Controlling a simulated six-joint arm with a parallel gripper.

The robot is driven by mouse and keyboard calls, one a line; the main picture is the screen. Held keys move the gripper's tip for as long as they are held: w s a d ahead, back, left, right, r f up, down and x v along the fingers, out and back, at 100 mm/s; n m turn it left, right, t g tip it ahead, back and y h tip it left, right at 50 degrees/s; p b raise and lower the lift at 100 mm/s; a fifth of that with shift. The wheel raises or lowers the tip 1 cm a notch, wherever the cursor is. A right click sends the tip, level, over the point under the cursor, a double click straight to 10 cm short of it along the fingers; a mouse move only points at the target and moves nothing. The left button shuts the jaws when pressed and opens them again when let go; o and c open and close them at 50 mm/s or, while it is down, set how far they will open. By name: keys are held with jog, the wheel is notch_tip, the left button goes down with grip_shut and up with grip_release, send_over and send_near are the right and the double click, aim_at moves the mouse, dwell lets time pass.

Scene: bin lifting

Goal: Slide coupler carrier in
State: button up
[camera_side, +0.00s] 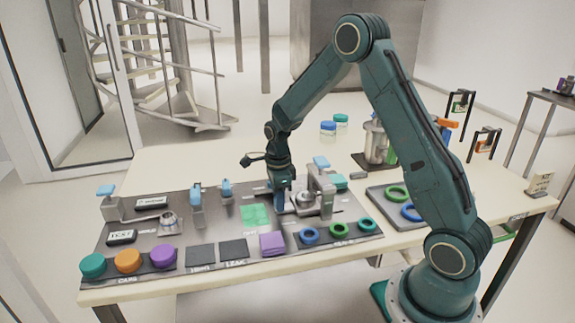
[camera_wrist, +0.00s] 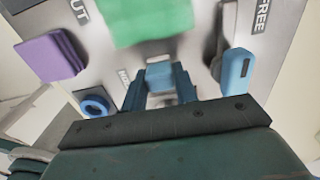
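My gripper (camera_side: 279,207) points straight down low over the dark work board, beside a grey clamp-like fixture (camera_side: 325,188). In the wrist view its two fingers (camera_wrist: 160,88) stand on either side of a small pale-blue block (camera_wrist: 160,74). This block may be the coupler carrier's handle; no readable label confirms it. The fingers look very close to its sides, but whether they press on it is unclear. In the side view my gripper hides the block. A green square (camera_side: 255,215) lies just left of my gripper and also shows in the wrist view (camera_wrist: 150,20).
A purple block (camera_side: 272,244) and several rings, including a blue one (camera_side: 309,235), line the front edge. Blue-topped levers (camera_side: 226,187) stand behind and left; one stands near my fingers at right in the wrist view (camera_wrist: 238,68). A tray of rings (camera_side: 376,198) lies right.

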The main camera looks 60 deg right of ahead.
aim_at(294, 203)
grip_shut()
jog(key=shift+s+d, duration=1.55)
jog(key=shift+d, duration=0.1)
jog(key=o, duration=0.8)
grip_release()
jog(key=shift+r, duration=0.1)
jog(key=shift+r, duration=0.75)
notch_tip(294, 203, up, 12)
jog(key=shift+r, duration=0.1)
